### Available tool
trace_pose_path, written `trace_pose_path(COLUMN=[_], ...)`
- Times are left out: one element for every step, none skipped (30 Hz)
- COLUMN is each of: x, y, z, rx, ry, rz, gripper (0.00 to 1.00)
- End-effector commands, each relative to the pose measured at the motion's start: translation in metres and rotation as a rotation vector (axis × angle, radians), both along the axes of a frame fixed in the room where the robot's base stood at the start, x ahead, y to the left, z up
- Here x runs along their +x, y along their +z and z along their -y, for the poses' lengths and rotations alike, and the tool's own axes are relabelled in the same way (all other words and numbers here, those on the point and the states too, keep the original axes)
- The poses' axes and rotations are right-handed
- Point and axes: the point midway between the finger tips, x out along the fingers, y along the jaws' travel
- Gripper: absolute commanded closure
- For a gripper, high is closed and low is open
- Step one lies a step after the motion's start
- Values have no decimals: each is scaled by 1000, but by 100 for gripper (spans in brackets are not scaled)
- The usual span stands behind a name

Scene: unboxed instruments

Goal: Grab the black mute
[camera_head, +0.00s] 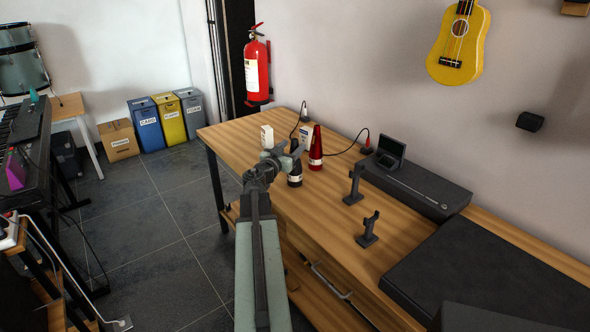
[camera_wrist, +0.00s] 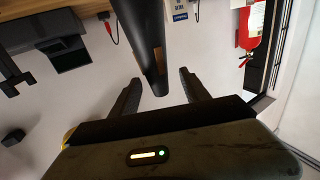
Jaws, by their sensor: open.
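The black mute (camera_head: 295,181) stands upright on the wooden workbench, with a pale band around its lower part. My gripper (camera_head: 290,154) is at its upper part in the head view and hides some of it. In the wrist view, which looks upside down, the dark tapered mute (camera_wrist: 146,36) comes down from the top edge. Its narrow end reaches between the two spread fingers of my gripper (camera_wrist: 160,76). The fingers are open, with visible gaps on both sides of the mute. The mute's base is outside the wrist view.
A red mute (camera_head: 316,150) stands close behind and right of the black one. White boxes (camera_head: 267,136) stand behind it. Two dark stands (camera_head: 354,186) are to the right, by a black case (camera_head: 418,187). Bare bench (camera_head: 310,212) lies in front.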

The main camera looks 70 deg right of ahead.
Motion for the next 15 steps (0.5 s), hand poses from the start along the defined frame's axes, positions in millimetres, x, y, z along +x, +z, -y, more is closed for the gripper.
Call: trace_pose_path(x=[0,0,-1,-1,-2,-3,-3,-5,-6,-6,-7,-7,-8,-8,-8], y=[0,0,0,0,0,0,-1,-1,-1,-1,-1,-1,-1,-1,-1], z=[1,2,5,8,12,19,25,30,38,44,48,51,52,52,51], rx=[0,0,0,0,0,1,1,1,1,1,1,1,1,1,1], ry=[0,0,-1,-1,-2,-2,-2,-2,-2,-2,-2,-2,-1,-1,-1], rz=[0,0,0,0,0,0,0,0,0,0,0,0,0,0,0], gripper=[46,46,46,46,46,46,46,46,46,46,46,46,46,46,46])
